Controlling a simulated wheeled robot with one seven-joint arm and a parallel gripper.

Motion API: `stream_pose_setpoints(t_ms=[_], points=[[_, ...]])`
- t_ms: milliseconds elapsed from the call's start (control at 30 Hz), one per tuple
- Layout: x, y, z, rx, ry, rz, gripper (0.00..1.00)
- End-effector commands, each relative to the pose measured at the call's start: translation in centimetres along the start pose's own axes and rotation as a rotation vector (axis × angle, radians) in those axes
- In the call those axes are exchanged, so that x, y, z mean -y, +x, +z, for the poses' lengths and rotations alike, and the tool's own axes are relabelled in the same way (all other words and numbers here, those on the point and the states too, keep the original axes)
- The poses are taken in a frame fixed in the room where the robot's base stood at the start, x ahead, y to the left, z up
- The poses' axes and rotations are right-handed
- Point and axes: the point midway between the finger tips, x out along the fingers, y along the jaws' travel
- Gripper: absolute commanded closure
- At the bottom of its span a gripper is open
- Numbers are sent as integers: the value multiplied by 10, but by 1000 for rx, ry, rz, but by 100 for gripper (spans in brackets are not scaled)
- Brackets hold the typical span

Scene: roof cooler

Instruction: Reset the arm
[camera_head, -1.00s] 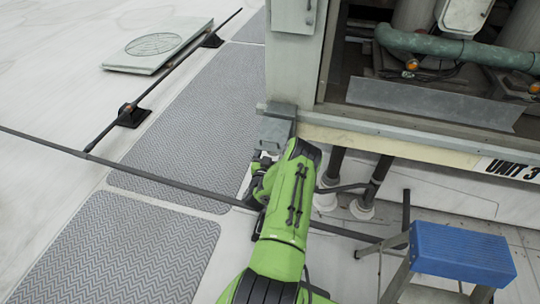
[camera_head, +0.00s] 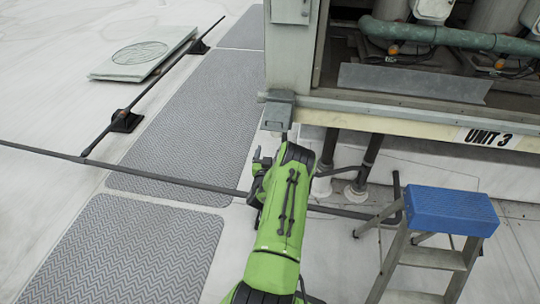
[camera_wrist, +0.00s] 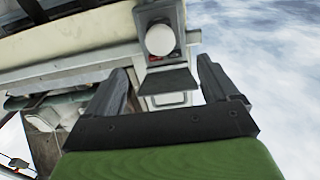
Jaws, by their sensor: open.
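My green arm reaches up the middle of the head view, below the corner of the cooler unit (camera_head: 360,118) marked UNIT 3. In the head view my gripper is mostly hidden behind the arm. In the wrist view my gripper (camera_wrist: 168,85) shows two dark fingers spread apart with nothing held between them.
A step stool with a blue top (camera_head: 450,211) stands at the right. Grey walkway mats (camera_head: 190,130) lie on the roof at the left. A dark rail (camera_head: 120,172) crosses low behind my arm. A pale square hatch (camera_head: 143,55) lies at the upper left. Pipes run under the unit.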

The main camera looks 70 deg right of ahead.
Motion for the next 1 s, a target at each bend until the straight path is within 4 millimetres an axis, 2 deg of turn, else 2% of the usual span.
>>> stream_pose_setpoints(t_ms=[433, 533, 567, 667, 700, 767, 800, 867, 900, 967, 1000], points=[[0, 0, 0, 0, 0, 0, 13], [15, 2, -12, 5, -2, -40, 13], [27, 3, -20, 11, -4, -71, 13], [88, -2, -64, 53, -25, -237, 13], [117, -9, -85, 78, -41, -316, 13], [159, -26, -115, 121, -70, -430, 13], [185, -41, -134, 151, -94, -503, 13], [220, -68, -164, 197, -132, -605, 13], [240, -90, -183, 230, -162, -668, 13], [266, -127, -212, 278, -211, -757, 13], [279, -155, -230, 313, -246, -810, 13]])
